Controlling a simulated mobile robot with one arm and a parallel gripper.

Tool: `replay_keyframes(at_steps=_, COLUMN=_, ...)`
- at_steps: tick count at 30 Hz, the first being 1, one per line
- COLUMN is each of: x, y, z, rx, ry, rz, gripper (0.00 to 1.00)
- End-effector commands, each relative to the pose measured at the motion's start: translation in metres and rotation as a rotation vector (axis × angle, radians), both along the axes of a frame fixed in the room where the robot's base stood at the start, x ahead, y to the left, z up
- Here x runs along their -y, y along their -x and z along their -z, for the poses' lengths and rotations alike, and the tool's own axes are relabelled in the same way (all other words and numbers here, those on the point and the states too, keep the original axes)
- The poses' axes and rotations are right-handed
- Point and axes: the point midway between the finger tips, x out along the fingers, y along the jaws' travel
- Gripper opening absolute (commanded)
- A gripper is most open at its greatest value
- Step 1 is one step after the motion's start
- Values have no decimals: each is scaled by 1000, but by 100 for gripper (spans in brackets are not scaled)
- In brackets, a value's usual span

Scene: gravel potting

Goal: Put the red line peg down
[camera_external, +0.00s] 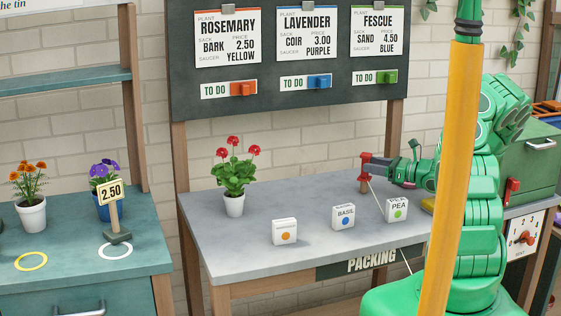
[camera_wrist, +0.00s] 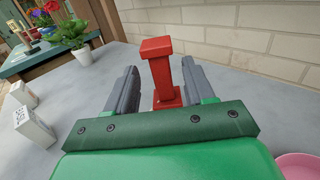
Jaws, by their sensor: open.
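The red line peg (camera_wrist: 158,68) stands on the grey tabletop (camera_wrist: 75,85), with its wider base on the surface in the wrist view. My gripper (camera_wrist: 160,85) is open, with one grey finger on each side of the peg and visible gaps between. In the external view the peg (camera_external: 363,176) stands toward the right back of the packing table (camera_external: 300,195), with my gripper (camera_external: 374,166) at its upper part. A thin white line runs down from near the peg toward the table's front edge.
White seed boxes labelled basil (camera_external: 343,216) and pea (camera_external: 396,209), and an orange-dotted box (camera_external: 284,231), stand along the front. A potted red flower (camera_external: 234,178) is at the left. A pink dish (camera_wrist: 298,166) is at the wrist view's lower right.

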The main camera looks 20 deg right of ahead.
Motion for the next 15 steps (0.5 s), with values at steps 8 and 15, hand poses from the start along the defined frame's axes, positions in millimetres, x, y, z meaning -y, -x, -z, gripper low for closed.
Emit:
replay_keyframes(at_steps=8, x=1, y=0, z=-32, rx=4, ry=1, rz=2, gripper=53)
replay_keyframes(at_steps=15, x=1, y=0, z=-47, rx=1, ry=2, rz=2, gripper=53)
